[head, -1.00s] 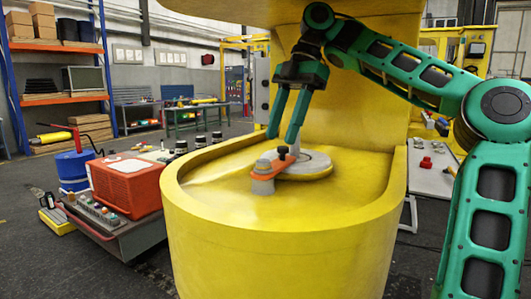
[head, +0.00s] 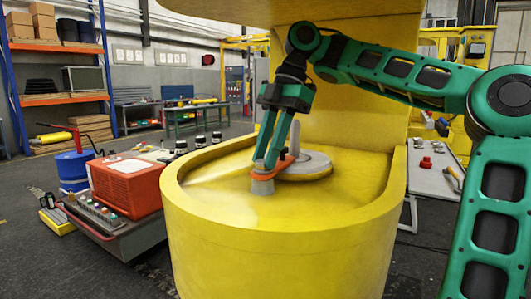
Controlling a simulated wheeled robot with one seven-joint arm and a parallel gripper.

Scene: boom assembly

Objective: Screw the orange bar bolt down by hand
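The orange bar (head: 286,162) lies across from a short grey post (head: 262,186) to a round grey disc (head: 308,167) in the yellow housing. My gripper (head: 265,166) points down, with its green fingertips at the bar's left end, right above the grey post. The fingertips are close together and cover that end of the bar. The bar bolt cannot be made out behind them. Whether the fingers are touching or gripping it cannot be told.
The curved yellow housing wall (head: 285,240) rises around the disc and bar. A taller yellow column stands behind my gripper. A cart with an orange box (head: 127,186) stands at the left, and a grey table (head: 432,178) with small parts at the right.

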